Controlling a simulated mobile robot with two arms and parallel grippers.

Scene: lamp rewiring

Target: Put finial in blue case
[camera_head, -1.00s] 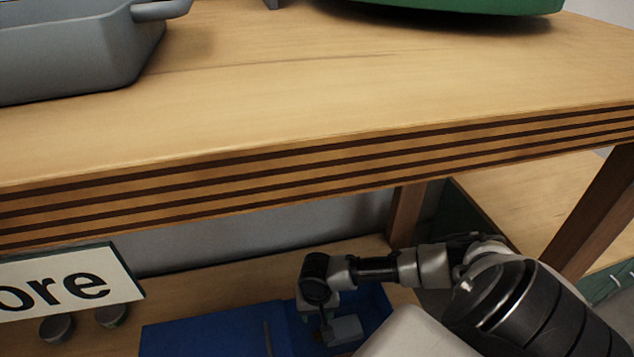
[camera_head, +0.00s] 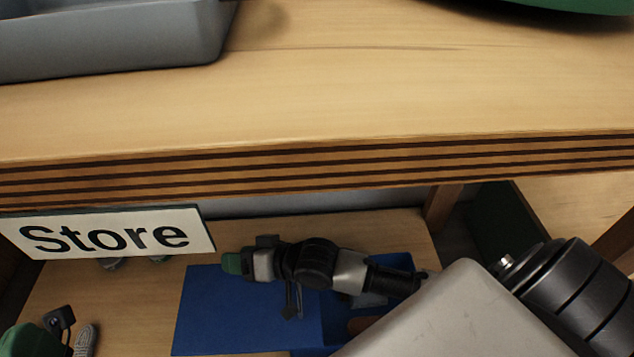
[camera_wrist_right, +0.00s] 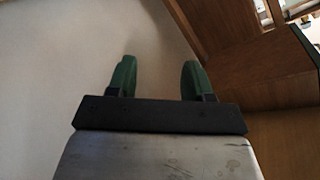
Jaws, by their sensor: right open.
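The blue case (camera_head: 245,312) is on the lower shelf, below the upper board's edge. Its flat part lies to the left and a deeper open part is on the right, partly hidden behind my right arm. A small brown patch (camera_head: 360,324) shows in the deeper part; I cannot tell what it is. I cannot make out the finial for sure. My right gripper (camera_head: 232,263) has green fingertips and is above the case's upper left part. In the right wrist view my right gripper (camera_wrist_right: 157,78) is open, with nothing between its fingers. My left gripper is not in view.
A "Store" sign (camera_head: 108,233) hangs at the upper board (camera_head: 330,115), which overhangs the lower shelf. A grey tray (camera_head: 110,40) stands on top. A green rounded thing (camera_head: 28,341), a small black thing (camera_head: 60,318) and a grey cord (camera_head: 85,340) are at lower left.

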